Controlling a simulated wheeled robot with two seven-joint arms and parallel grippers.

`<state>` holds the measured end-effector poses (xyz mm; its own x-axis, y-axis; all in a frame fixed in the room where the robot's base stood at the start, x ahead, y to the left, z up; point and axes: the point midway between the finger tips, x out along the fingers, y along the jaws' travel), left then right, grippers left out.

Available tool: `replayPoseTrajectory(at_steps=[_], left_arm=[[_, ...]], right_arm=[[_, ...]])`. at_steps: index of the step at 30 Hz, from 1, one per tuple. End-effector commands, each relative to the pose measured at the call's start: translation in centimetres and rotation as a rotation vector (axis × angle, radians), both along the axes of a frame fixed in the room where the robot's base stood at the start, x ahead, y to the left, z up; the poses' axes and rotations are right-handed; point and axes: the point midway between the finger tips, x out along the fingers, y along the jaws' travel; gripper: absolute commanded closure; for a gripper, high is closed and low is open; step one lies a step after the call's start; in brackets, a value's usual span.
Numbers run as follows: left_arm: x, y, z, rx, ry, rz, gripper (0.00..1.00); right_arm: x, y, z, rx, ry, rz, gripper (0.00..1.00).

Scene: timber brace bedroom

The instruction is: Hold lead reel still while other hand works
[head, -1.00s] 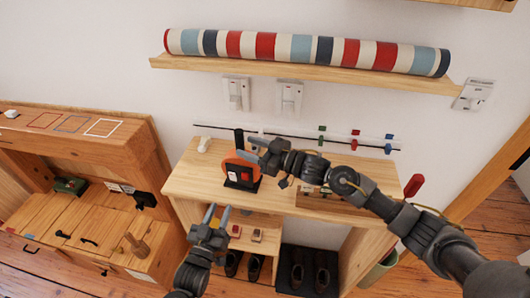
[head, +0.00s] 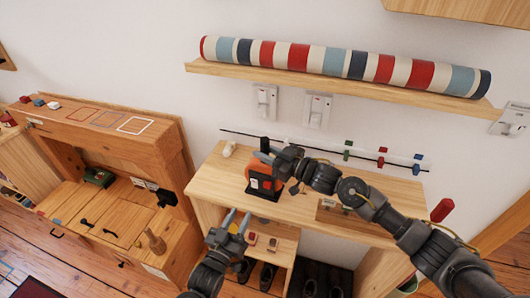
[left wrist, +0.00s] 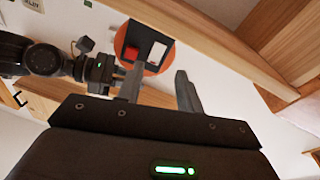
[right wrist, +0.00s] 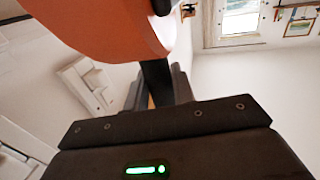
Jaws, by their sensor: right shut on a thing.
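The lead reel is an orange disc (head: 250,176) with a black stand and a red patch on its front plate. It stands on the wooden bench top, and its disc also shows in the left wrist view (left wrist: 125,35). My right gripper (head: 267,154) is shut on the reel's black upright bar. In the right wrist view this bar (right wrist: 155,82) runs between the fingers, beside the orange disc (right wrist: 100,25). My left gripper (head: 237,217) is open and empty, in front of the bench edge and below the reel. Its fingers (left wrist: 158,88) stand apart in the left wrist view.
A pale wooden bench (head: 215,180) holds a shallow wooden tray (head: 345,217) right of the reel. A rail with coloured clips (head: 382,158) runs along the wall. A striped roll (head: 345,62) lies on the shelf above. Shoes stand below the bench.

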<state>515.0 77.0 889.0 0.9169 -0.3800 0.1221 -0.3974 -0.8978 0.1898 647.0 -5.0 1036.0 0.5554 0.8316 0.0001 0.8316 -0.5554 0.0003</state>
Motion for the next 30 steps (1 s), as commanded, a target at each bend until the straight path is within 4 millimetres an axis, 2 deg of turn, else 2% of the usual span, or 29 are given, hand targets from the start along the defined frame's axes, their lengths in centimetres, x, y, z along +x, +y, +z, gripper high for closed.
replayPoseTrajectory(at_steps=[6,10,12,14,15,22,30], left_arm=[[0.0,0.0,0.0,0.000,0.000,0.000,0.64],[-0.5,0.0,-0.6,0.001,0.013,0.000,0.79],[-1.5,0.5,-1.4,0.000,0.031,0.006,0.89],[-2.6,1.0,-1.3,-0.043,0.054,0.007,0.96],[-3.0,1.2,-1.1,-0.107,0.079,0.001,1.00],[-4.8,2.1,0.3,-0.585,0.262,-0.057,1.00],[-5.1,2.3,2.1,-1.066,0.438,-0.139,1.00]], right_arm=[[0.0,0.0,0.0,0.000,0.000,-0.001,1.00],[0.0,0.0,0.0,0.000,0.000,-0.001,1.00],[0.0,0.0,0.0,0.000,0.000,-0.001,1.00],[0.0,-0.1,0.0,0.000,0.000,-0.001,1.00],[0.0,-0.1,0.0,0.000,0.000,-0.002,1.00],[0.0,0.0,0.0,0.000,0.000,-0.001,1.00],[0.0,0.0,0.0,0.000,0.000,-0.001,1.00]])
